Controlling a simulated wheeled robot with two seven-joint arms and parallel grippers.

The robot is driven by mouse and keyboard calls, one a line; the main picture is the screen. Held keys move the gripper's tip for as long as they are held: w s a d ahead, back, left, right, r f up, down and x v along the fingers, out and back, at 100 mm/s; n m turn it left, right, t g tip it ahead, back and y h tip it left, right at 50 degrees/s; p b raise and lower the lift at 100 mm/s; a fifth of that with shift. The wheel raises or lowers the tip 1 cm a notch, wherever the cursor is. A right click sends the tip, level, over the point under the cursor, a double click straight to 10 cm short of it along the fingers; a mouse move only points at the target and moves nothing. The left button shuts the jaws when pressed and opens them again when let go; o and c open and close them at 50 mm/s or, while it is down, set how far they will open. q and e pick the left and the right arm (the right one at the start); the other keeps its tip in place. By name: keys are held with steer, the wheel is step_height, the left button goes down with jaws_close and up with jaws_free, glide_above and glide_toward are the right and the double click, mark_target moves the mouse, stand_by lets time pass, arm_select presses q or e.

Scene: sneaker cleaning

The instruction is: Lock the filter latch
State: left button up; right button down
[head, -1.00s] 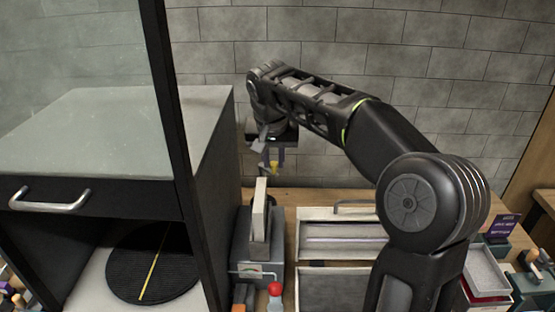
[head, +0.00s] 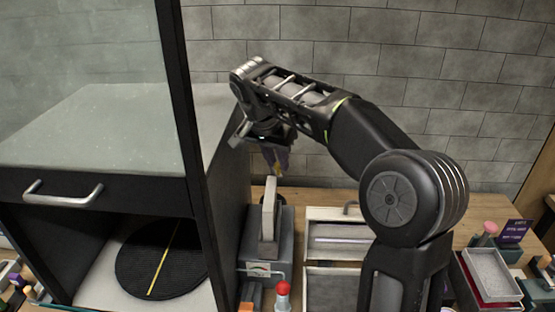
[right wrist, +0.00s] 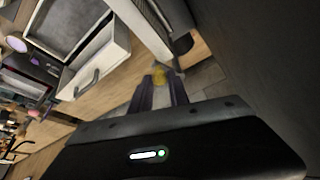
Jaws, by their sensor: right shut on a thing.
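My right gripper (head: 276,160) points down behind the upright pale filter panel (head: 268,208), which stands in a grey unit with a gauge (head: 262,268) on its front. The gripper is shut on a small yellow piece, seemingly the latch, at the back of the unit. In the right wrist view the yellow latch (right wrist: 161,76) shows between the fingertips (right wrist: 158,88), close to the pale panel (right wrist: 145,28). Most of the latch is hidden by the fingers, so its locked or unlocked position cannot be told. My left gripper is not in view.
A red-topped bottle (head: 283,290) stands in front. A grey tray (head: 492,275) is at far right.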

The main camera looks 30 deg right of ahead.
steer(key=c, duration=1.3)
jaws_free()
steer(key=shift+r, duration=0.1)
steer(key=shift+a+r, duration=0.15)
steer(key=shift+r, duration=0.2)
steer(key=p+v, duration=0.3)
steer(key=v, duration=0.4)
steer(key=shift+s+f+p, duration=0.1)
steer(key=shift+p, duration=0.3)
steer(key=shift+f, duration=0.1)
